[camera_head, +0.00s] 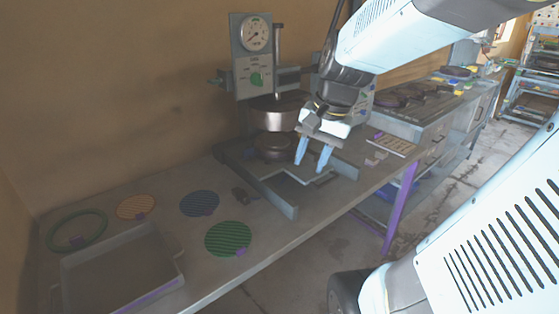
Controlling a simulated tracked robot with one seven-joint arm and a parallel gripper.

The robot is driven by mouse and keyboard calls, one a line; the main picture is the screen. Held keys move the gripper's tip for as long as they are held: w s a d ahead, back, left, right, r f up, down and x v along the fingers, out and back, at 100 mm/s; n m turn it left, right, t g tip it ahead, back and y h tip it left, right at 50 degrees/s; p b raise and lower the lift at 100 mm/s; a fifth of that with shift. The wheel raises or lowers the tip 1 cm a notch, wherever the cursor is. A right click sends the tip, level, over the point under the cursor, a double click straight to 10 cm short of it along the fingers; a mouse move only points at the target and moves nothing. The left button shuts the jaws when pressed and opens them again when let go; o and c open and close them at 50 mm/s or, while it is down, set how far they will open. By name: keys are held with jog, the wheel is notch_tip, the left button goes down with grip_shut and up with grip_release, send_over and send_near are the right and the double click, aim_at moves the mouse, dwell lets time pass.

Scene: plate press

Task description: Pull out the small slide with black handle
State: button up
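The plate press (250,62) stands against the wall, with a round gauge and a green knob on its panel. Its metal press head hangs above a dark round block (275,147). A grey base with raised rails (272,193) extends towards the front of the table. A small dark piece (240,195) shows just left of the left rail; I cannot tell whether it is the slide's black handle. The slide itself is not clearly distinguishable. My gripper (313,156) points down, empty, with its two light blue fingers apart, in front of the press and over the base in the picture.
Green (228,238), blue (199,203) and orange (137,207) discs, a green ring (77,231) and a grey tray (122,262) lie on the left of the table. A slotted light plate (391,144) is at the right. Another bench stands behind.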

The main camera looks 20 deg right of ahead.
jog(key=w+d+f+m+y, duration=0.95)
jog(key=f+m, duration=0.25)
jog(key=m, duration=0.6)
jog(key=w+d+f+m+t, duration=0.3)
jog(key=d+f+m+t, duration=1.05)
jog(key=m, duration=0.65)
jog(key=shift+g, duration=0.95)
jog(key=x, duration=0.7)
jog(key=w+d+x, duration=0.1)
jog(key=x, duration=0.3)
jog(key=shift+w+a+r, duration=0.1)
jog(key=shift+w+a, duration=0.05)
jog(key=shift+w, duration=0.1)
grip_shut()
jog(key=shift+s+y, duration=0.1)
jog(key=shift+y, duration=0.15)
